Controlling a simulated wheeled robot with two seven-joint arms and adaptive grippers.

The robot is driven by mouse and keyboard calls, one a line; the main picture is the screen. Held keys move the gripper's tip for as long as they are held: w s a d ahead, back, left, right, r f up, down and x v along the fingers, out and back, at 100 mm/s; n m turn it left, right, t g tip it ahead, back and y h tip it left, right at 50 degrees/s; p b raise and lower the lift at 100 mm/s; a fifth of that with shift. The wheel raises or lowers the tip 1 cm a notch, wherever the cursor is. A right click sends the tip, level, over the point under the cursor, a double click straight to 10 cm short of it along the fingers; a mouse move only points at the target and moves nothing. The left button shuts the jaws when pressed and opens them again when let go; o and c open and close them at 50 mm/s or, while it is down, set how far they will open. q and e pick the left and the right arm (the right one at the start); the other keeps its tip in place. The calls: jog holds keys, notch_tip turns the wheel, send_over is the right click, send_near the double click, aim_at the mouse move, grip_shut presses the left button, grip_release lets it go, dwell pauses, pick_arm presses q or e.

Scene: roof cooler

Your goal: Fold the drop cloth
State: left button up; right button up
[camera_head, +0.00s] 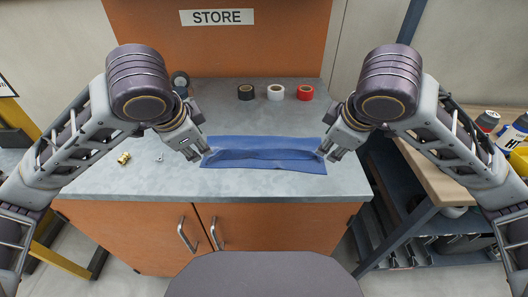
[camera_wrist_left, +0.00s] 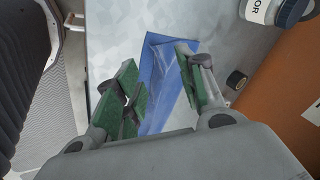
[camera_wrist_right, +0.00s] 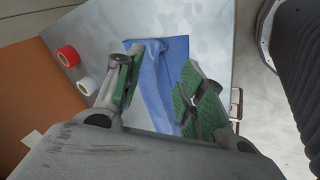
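The blue drop cloth (camera_head: 262,154) lies on the grey countertop as a long strip from left to right, with a raised, creased band along its middle. It also shows between the fingers in the left wrist view (camera_wrist_left: 172,85) and the right wrist view (camera_wrist_right: 152,75). My left gripper (camera_head: 203,152) is at the cloth's left end, its fingers apart in the left wrist view (camera_wrist_left: 160,85). My right gripper (camera_head: 326,155) is at the right end, its fingers apart in the right wrist view (camera_wrist_right: 155,95). No cloth is visibly pinched in either gripper.
Tape rolls in black (camera_head: 246,92), white (camera_head: 275,92) and red (camera_head: 305,92) stand at the counter's back. A brass fitting (camera_head: 124,158) and a small metal piece (camera_head: 159,157) lie left of the cloth. The grey counter (camera_head: 265,186) is clear in front. A wooden bench (camera_head: 440,180) stands at right.

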pick_arm(q)
jog(key=shift+s+r, duration=0.1)
pick_arm(e)
jog(key=shift+s+r, duration=0.1)
pick_arm(q)
jog(key=shift+c, duration=0.5)
pick_arm(e)
jog(key=shift+c, duration=0.5)
